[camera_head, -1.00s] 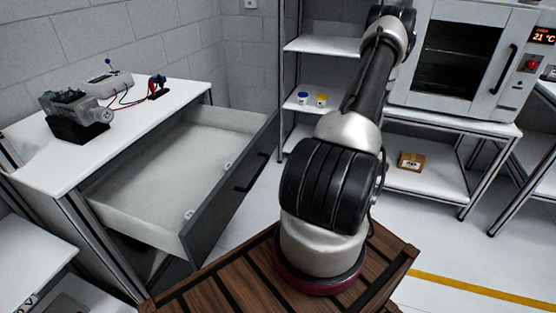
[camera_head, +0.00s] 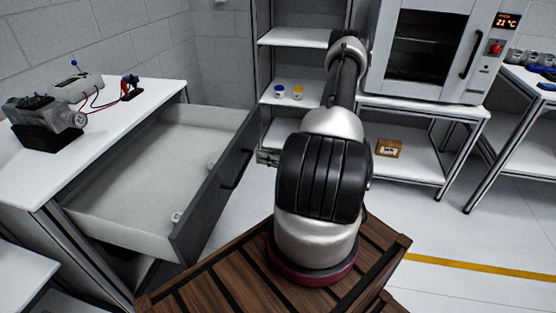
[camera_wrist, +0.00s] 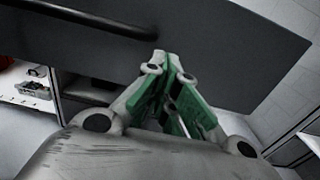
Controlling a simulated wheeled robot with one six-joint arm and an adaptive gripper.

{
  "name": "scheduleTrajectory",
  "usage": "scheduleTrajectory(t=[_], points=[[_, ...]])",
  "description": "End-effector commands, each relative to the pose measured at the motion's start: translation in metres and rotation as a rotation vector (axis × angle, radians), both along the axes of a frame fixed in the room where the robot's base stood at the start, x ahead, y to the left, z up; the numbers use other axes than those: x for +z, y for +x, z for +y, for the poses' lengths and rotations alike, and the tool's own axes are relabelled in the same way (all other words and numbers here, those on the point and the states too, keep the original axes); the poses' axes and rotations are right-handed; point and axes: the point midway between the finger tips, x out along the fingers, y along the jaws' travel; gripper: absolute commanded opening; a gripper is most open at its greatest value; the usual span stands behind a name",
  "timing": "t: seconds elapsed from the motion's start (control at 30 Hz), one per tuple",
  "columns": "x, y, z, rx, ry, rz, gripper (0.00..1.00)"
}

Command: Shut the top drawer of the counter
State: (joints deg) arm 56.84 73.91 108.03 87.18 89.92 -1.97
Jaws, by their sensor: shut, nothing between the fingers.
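The counter (camera_head: 28,178) stands at the left with a white top. Its top drawer (camera_head: 135,190) is pulled far out, with a dark grey front, a black bar handle (camera_head: 237,168) and a few small white items inside. My gripper (camera_head: 266,158) is just right of the drawer front near the handle, partly hidden behind my arm. In the wrist view my gripper (camera_wrist: 172,62) has its green-sided fingers together, pointing at the drawer front (camera_wrist: 235,50). The handle (camera_wrist: 90,20) shows at upper left there. I cannot tell whether the fingertips touch the front.
A motor device (camera_head: 45,122) and a grey box (camera_head: 76,88) with wires stand on the counter. A shelf rack (camera_head: 290,88) with small blue and yellow containers is behind. An oven (camera_head: 420,50) on a bench is at right. Floor right of the drawer is clear.

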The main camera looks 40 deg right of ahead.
Motion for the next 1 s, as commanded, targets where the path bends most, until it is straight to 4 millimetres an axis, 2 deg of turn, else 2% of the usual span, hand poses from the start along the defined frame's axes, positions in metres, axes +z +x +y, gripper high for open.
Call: scheduleTrajectory(t=[0.1, 0.3, 1.0], points=[[0.000, 0.016, 0.013, 0.003, 0.000, 0.000, 0.00], [0.000, 0.031, 0.023, 0.002, 0.000, 0.000, 0.00], [0.000, 0.039, 0.029, 0.002, 0.000, 0.000, 0.00]])
